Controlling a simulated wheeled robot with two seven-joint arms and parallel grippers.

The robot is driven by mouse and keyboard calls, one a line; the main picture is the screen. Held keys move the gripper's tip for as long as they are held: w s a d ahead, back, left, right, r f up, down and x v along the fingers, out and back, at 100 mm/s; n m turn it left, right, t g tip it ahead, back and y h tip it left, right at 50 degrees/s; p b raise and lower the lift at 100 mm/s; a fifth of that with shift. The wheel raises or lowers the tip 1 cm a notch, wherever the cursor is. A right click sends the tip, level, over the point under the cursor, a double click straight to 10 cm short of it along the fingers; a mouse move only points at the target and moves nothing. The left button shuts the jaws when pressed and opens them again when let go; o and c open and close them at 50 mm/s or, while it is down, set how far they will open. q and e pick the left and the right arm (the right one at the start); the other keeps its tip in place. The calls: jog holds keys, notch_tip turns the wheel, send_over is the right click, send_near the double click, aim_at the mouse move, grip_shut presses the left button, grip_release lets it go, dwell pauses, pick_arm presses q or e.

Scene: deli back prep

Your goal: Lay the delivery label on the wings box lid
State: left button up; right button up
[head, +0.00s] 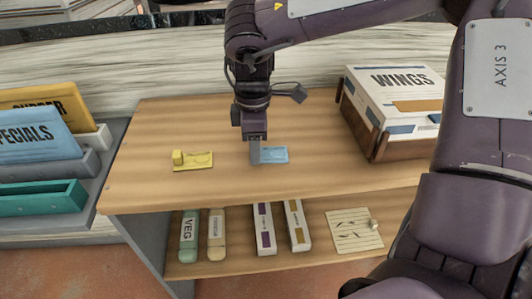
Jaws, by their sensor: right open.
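The wings box (395,98) stands at the right of the wooden table top, with a white lid marked "WINGS" and tan and blue patches. A small light-blue card (276,156) lies flat on the table, left of the box; I cannot read it, so I cannot tell if it is the delivery label. A yellow card (196,166) with a raised block at one end lies further left. My right gripper (257,158) points down at the left end of the blue card, its finger hiding part of it. It is open; contact with the card cannot be told. My left gripper is not in view.
A shelf below the table top (140,180) holds a green "VEG" piece (189,236), a beige piece (216,234), two white boxes (264,228) and a marked sheet (352,230). Colored card holders (40,137) stand at the left. The table between the cards and box is clear.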

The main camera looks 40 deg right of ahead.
jog(key=shift+b, duration=0.4)
dwell(0.3)
grip_shut()
jog(key=shift+r, duration=0.1)
dwell(0.4)
jog(key=shift+r+p, duration=0.35)
jog(key=shift+r, duration=0.15)
jog(key=shift+r+p, duration=0.8)
jog(key=shift+r, duration=0.4)
